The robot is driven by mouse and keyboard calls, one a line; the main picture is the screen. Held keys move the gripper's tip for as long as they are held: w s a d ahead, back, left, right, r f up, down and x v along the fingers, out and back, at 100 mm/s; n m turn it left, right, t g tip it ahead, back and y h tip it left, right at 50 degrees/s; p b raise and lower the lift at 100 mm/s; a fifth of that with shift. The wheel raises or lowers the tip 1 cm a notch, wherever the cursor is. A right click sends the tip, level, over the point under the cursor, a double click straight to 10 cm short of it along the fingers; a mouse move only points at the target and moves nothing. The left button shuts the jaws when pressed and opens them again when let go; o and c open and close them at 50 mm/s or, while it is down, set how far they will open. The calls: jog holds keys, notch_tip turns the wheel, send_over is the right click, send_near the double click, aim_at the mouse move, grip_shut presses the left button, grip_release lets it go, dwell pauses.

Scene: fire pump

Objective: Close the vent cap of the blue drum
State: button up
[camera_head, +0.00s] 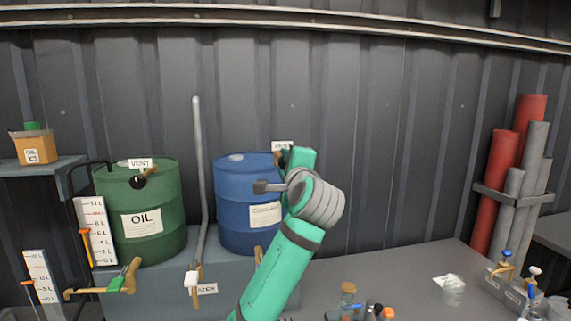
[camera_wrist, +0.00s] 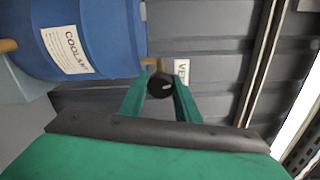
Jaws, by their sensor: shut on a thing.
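The blue drum (camera_head: 232,200) stands on a bench just left of my arm in the head view. Its side also shows at the upper left in the wrist view (camera_wrist: 110,35), with a "COOLANT" label. The round black vent cap (camera_wrist: 160,85) sits between the two green fingers of my gripper (camera_wrist: 160,88), which is shut on it. A brass-coloured stub runs from the drum towards the cap. In the head view my wrist and arm hide most of the cap and the drum's right side. Whether the vent is open or closed I cannot tell.
A green oil drum (camera_head: 118,205) with its own vent stands to the left. A grey upright pipe (camera_head: 198,160) rises between the drums. A "VENT" tag (camera_wrist: 181,68) is close beside the cap. The corrugated wall (camera_head: 400,130) is close behind.

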jog(key=shift+f+m, duration=0.1)
jog(key=shift+m, duration=1.4)
jog(key=shift+d, duration=0.1)
jog(key=o, duration=1)
jog(key=shift+o, duration=0.2)
jog(key=shift+s, duration=0.1)
jog(key=s+d, duration=0.2)
jog(key=s, duration=0.8)
jog(key=shift+s, duration=0.25)
